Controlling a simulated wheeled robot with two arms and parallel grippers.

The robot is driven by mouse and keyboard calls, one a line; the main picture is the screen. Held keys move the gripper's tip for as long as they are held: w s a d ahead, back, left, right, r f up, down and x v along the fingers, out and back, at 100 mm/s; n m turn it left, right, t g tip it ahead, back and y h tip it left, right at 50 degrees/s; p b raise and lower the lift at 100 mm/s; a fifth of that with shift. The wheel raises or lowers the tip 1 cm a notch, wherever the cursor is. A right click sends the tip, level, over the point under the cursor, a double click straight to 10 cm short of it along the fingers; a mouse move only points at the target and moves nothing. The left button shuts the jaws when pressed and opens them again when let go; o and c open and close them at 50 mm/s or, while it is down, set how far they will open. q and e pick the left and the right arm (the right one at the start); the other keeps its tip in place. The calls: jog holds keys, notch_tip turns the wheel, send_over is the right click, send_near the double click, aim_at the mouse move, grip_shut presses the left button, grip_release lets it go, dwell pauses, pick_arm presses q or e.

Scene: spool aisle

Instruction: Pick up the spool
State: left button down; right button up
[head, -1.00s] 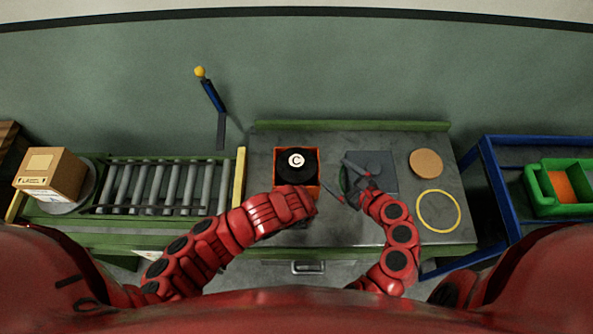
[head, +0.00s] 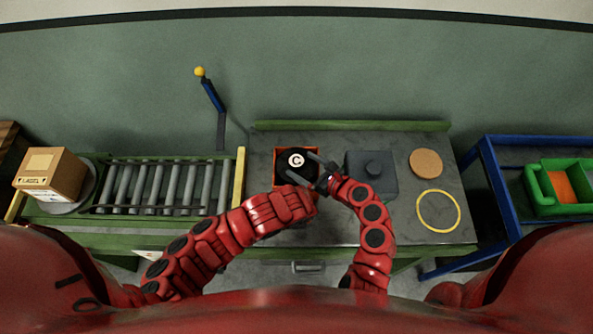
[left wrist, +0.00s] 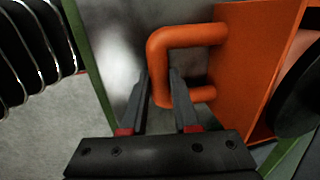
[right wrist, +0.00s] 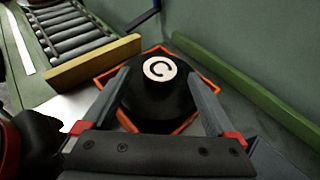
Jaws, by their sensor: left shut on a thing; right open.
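The black spool (head: 285,166) with a white round label marked C stands in an orange open box (head: 317,151) on the grey bench. In the right wrist view the spool (right wrist: 150,103) sits between the fingers of my right gripper (right wrist: 166,92), which are open on either side of it. In the head view my right gripper (head: 305,166) is over the box's right side. My left gripper (left wrist: 160,85) is shut on the box's orange handle (left wrist: 190,35) at the front. In the head view my left arm hides that handle and the left fingers.
A dark square plate with a knob (head: 385,183), a cork disc (head: 426,163) and a yellow ring (head: 438,228) lie to the right. A roller conveyor (head: 150,187) with a carton (head: 50,177) is left. A blue cart (head: 490,180) with a green bin (head: 570,205) stands right.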

jog(key=shift+x, duration=1)
jog(key=shift+c, duration=0.3)
grip_shut()
jog(key=shift+r, duration=0.1)
